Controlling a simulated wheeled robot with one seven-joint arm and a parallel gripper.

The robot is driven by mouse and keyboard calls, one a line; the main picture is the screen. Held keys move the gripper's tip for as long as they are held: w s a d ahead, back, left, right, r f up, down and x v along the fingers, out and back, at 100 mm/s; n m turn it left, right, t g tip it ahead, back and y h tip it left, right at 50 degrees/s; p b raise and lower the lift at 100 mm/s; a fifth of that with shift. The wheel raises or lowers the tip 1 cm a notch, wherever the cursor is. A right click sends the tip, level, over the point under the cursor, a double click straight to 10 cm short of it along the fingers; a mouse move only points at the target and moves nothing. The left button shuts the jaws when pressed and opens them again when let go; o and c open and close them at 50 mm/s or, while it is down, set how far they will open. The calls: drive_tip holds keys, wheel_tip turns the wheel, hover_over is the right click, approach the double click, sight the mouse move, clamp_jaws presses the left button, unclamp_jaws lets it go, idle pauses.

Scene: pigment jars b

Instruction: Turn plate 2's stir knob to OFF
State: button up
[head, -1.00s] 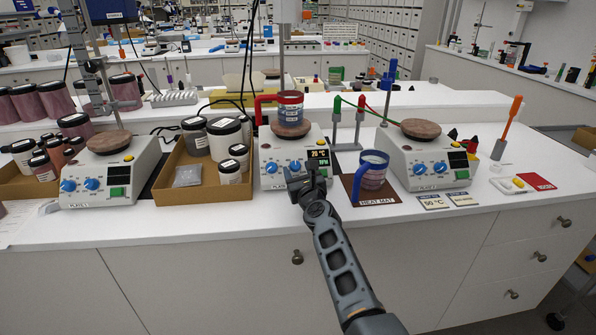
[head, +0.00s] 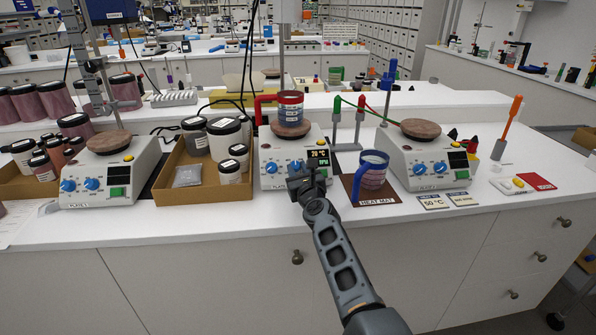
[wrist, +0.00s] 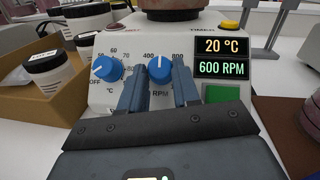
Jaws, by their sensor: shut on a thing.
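The middle hotplate (head: 284,178), which I take to be plate 2, has two blue knobs on its front. In the wrist view its right knob, the stir knob (wrist: 159,68), sits between the two fingers of my gripper (wrist: 159,88), with its white pointer near straight up. My gripper is shut on this knob; it also shows at the plate's front in the head view (head: 298,170). The left, temperature knob (wrist: 107,68) is free, its pointer towards the lower left, near OFF. The display (wrist: 222,57) reads 20 °C and 600 RPM.
A red-handled mug (head: 290,106) stands on the plate. A blue-handled mug (head: 372,172) stands on a heat mat (head: 350,192) to the right. A cardboard tray (head: 205,194) with jars is close on the left. Other hotplates stand left (head: 105,190) and right (head: 420,178).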

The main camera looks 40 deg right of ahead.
drive_tip(key=shift+c, duration=0.9)
drive_tip(key=shift+n, duration=0.3)
